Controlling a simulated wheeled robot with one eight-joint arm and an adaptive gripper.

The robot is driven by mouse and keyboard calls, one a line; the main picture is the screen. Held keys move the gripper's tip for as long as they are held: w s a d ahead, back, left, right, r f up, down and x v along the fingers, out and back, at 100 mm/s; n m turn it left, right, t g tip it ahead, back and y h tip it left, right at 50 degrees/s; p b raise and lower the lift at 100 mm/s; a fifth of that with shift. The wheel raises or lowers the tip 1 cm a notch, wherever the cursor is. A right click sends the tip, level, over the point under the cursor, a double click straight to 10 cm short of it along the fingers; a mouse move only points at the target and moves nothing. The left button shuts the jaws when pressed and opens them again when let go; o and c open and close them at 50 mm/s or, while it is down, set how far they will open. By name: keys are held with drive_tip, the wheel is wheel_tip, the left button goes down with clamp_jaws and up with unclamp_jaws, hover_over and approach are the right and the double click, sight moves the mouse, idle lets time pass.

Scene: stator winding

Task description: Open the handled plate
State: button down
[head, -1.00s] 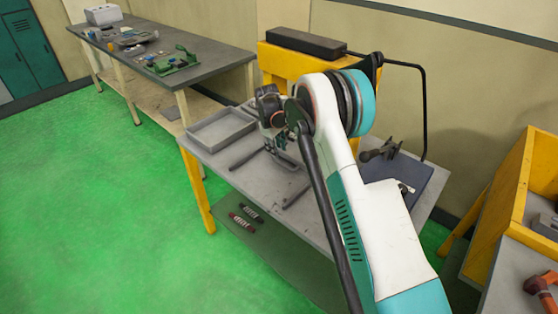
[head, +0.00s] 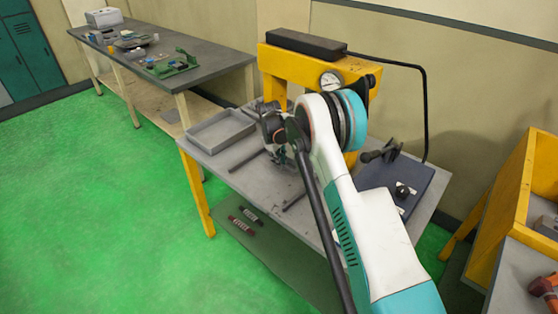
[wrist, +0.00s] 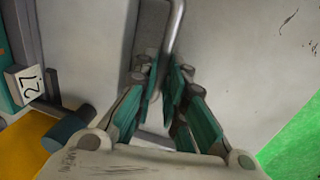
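In the wrist view, a bent grey metal handle (wrist: 175,32) comes down from the top edge to between my fingertips. Pale grey flat surfaces lie on both sides of it; I cannot tell which is the handled plate. My gripper (wrist: 166,78) has its teal fingers drawn close together at the tips, on either side of the handle, and appears closed on it. The exact contact is hard to see. In the head view my gripper (head: 281,156) is low over the grey workbench (head: 238,158), and my arm hides much of the area around it.
A grey open tray (head: 220,130) stands left of my gripper. A yellow press frame (head: 300,68) with a gauge (head: 331,80) is behind. A dark blue box (head: 398,188) with a knob is at right. A white label (wrist: 30,83) shows at left in the wrist view.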

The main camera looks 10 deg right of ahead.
drive_tip(key=s+a, duration=0.3)
drive_tip(key=a, duration=0.2)
drive_tip(key=s+a+b, duration=0.1)
drive_tip(key=s+a, duration=0.3)
drive_tip(key=a, duration=0.1)
drive_tip(key=s+a, duration=0.4)
drive_tip(key=a, duration=0.1)
drive_tip(key=shift+s+a+b, duration=0.1)
drive_tip(key=shift+a+b, duration=0.15)
drive_tip(key=shift+b, duration=0.1)
drive_tip(key=c, duration=1.7)
unclamp_jaws()
drive_tip(key=shift+o, duration=0.2)
drive_tip(key=shift+r, duration=0.1)
wheel_tip(320, 180, up, 12)
drive_tip(key=s+a, duration=0.1)
drive_tip(key=shift+s+a+f, duration=0.15)
drive_tip(key=shift+a+f, duration=0.05)
drive_tip(key=shift+a, duration=0.2)
